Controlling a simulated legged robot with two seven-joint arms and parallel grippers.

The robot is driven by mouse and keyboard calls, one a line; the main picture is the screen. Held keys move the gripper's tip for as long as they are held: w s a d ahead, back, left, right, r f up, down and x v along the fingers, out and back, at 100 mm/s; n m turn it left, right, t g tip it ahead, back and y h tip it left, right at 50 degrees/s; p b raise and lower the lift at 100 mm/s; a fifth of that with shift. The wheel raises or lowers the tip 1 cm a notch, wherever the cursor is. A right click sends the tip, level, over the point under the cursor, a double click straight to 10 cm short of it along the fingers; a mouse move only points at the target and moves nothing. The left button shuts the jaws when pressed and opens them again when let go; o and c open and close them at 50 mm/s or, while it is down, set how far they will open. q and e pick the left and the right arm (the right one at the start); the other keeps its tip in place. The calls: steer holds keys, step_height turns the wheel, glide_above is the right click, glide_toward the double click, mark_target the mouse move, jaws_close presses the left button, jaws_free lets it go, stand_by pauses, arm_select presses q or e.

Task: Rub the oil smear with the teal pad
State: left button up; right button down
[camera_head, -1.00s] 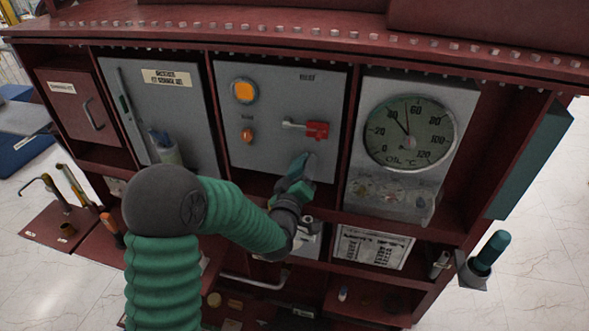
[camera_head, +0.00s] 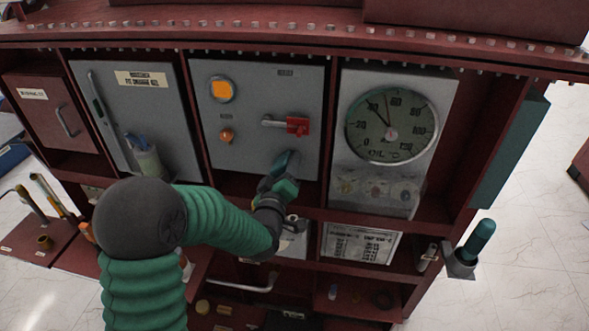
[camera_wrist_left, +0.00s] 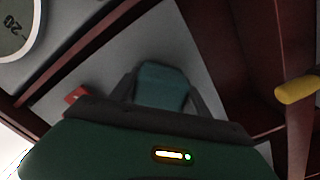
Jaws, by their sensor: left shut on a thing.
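My left gripper (camera_head: 284,172) is in front of the lower right part of the middle grey panel (camera_head: 235,130), below the red lever handle (camera_head: 297,125). It is shut on the teal pad (camera_wrist_left: 162,85), which shows between the two dark fingers in the left wrist view. In the head view the pad (camera_head: 287,158) is small and dark, close to the panel face; I cannot tell whether it touches. I cannot make out the oil smear in either view; the pad and gripper cover part of the panel. My right gripper is not in view.
A round oil gauge (camera_head: 391,125) is right of the panel. A grey door (camera_head: 135,115) with a holder of blue-handled tools (camera_head: 147,158) is left. A teal-handled tool (camera_head: 478,243) stands in a bracket at the right edge. Shelves with small items lie below.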

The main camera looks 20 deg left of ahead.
arm_select(q)
steer(key=shift+s+a+b, duration=0.15)
steer(key=shift+s+a, duration=0.1)
steer(key=shift+a, duration=0.8)
steer(key=shift+s+a+b, duration=0.1)
steer(key=shift+s+a, duration=0.1)
steer(key=shift+a, duration=0.8)
steer(key=shift+s+a+b, duration=0.15)
steer(key=shift+s+a, duration=0.1)
steer(key=shift+a, duration=0.8)
steer(key=shift+s+a, duration=0.2)
steer(key=shift+a, duration=0.55)
steer(key=shift+s+d, duration=0.1)
steer(key=shift+s, duration=0.25)
glide_toward(259, 156)
steer(key=shift+w, duration=0.45)
